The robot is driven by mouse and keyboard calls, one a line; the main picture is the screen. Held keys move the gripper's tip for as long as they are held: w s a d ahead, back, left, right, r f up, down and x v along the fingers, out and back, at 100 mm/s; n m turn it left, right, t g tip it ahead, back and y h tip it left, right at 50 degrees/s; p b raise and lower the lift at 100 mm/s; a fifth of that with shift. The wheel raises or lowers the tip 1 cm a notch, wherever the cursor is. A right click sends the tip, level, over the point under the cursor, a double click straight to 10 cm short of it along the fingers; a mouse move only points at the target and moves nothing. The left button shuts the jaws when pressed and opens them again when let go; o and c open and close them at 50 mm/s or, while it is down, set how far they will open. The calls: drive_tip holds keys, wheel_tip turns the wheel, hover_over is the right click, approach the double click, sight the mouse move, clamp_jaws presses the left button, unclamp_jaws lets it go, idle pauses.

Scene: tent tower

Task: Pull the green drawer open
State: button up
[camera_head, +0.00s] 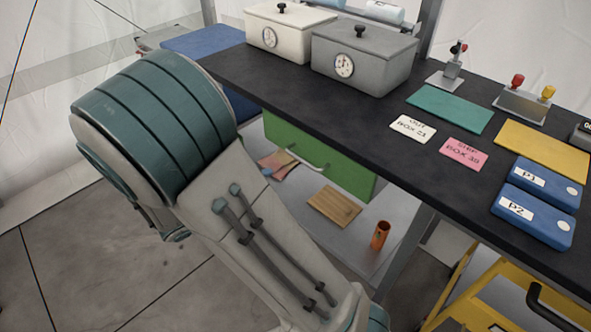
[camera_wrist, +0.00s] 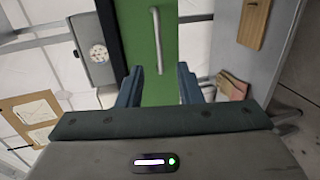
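The green drawer (camera_head: 322,157) hangs under the black tabletop, with a pale bar handle (camera_head: 307,160) across its front. My arm covers part of it in the head view. In the wrist view the green drawer front (camera_wrist: 182,95) lies ahead, and its handle (camera_wrist: 157,40) runs up the picture, beyond the fingertips. My gripper (camera_wrist: 157,80) is open, with its two blue fingers apart and nothing between them. The handle lies roughly in line with the gap between the fingers and looks clear of them. My gripper is out of sight in the head view.
The black table (camera_head: 385,110) carries a white box (camera_head: 285,32), a grey box (camera_head: 362,55), mats, labels and blue cases (camera_head: 540,185). A lower shelf (camera_head: 345,240) holds a wooden board (camera_head: 334,206) and an orange cup (camera_head: 380,235). A yellow frame (camera_head: 455,290) stands at right.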

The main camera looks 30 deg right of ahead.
drive_tip(key=w+d+f, duration=0.1)
drive_tip(key=w+d, duration=0.1)
drive_tip(key=d, duration=0.4)
drive_tip(key=w+d+f+t+b, duration=0.1)
drive_tip(key=w+d+f, duration=0.1)
drive_tip(key=d, duration=0.4)
drive_tip(key=shift+w, duration=0.7)
drive_tip(key=shift+f, duration=0.1)
clamp_jaws()
